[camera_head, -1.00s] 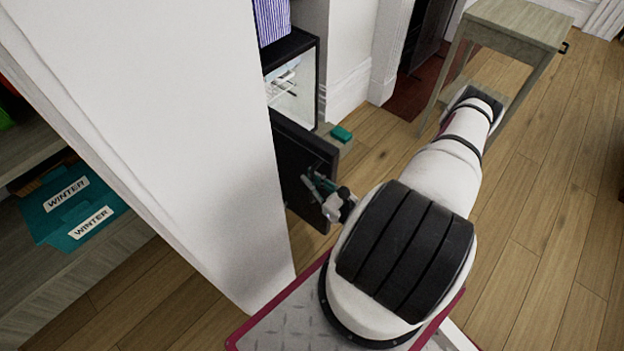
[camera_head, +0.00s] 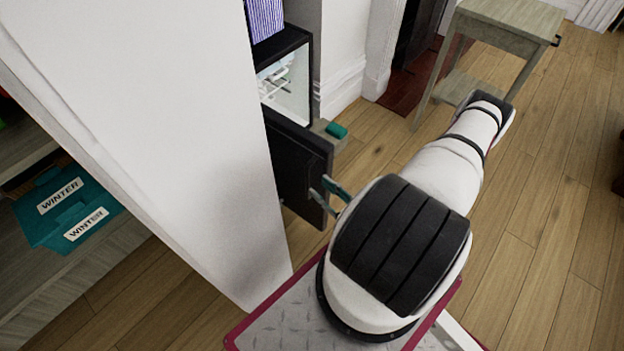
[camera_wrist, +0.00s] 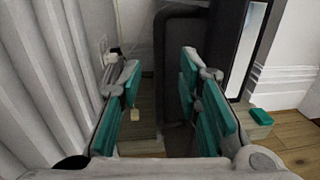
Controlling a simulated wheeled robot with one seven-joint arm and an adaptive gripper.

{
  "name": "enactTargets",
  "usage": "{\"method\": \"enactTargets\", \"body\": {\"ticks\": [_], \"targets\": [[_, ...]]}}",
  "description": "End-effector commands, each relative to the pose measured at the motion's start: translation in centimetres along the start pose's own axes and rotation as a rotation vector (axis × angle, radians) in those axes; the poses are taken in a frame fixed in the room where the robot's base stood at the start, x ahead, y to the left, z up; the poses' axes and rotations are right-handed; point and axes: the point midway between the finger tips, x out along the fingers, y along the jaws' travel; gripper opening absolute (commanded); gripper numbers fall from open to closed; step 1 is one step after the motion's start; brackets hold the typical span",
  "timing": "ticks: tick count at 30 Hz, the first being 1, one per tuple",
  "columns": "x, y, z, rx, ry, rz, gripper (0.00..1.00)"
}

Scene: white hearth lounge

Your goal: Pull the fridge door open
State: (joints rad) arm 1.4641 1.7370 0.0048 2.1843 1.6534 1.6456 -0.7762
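The small black fridge (camera_head: 312,75) stands beyond the white wall panel in the head view. Its lit white interior (camera_head: 287,88) shows, and the black door (camera_head: 295,165) stands swung out from it toward me. My gripper (camera_head: 328,190) is at the door's free edge in the head view, partly hidden by my arm. In the wrist view its teal-padded fingers (camera_wrist: 160,95) are wide apart with nothing clamped between them. The dark door (camera_wrist: 228,45) shows beyond the right finger, and a dark bar (camera_wrist: 163,60) shows beyond the gap. Contact with the door cannot be told.
The white panel (camera_head: 150,120) stands close left of my arm. Teal boxes marked WINTER (camera_head: 62,205) sit on a shelf at left. A small teal block (camera_head: 337,131) lies near the fridge. A wooden table (camera_head: 505,20) stands at the back. Wooden floor (camera_head: 560,180) is clear at right.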

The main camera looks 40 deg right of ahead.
Motion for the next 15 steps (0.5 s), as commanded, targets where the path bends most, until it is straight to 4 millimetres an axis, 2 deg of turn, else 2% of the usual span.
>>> {"method": "enactTargets", "body": {"ticks": [3,6,10,15], "targets": [[-2.3,0.0,-0.1,0.000,0.002,-0.002,0.31],[-3.8,-0.1,-0.1,0.000,0.001,-0.002,0.31],[-5.0,0.0,0.0,-0.001,0.000,0.000,0.31],[-5.6,0.0,0.0,0.000,0.001,0.000,0.31]]}}
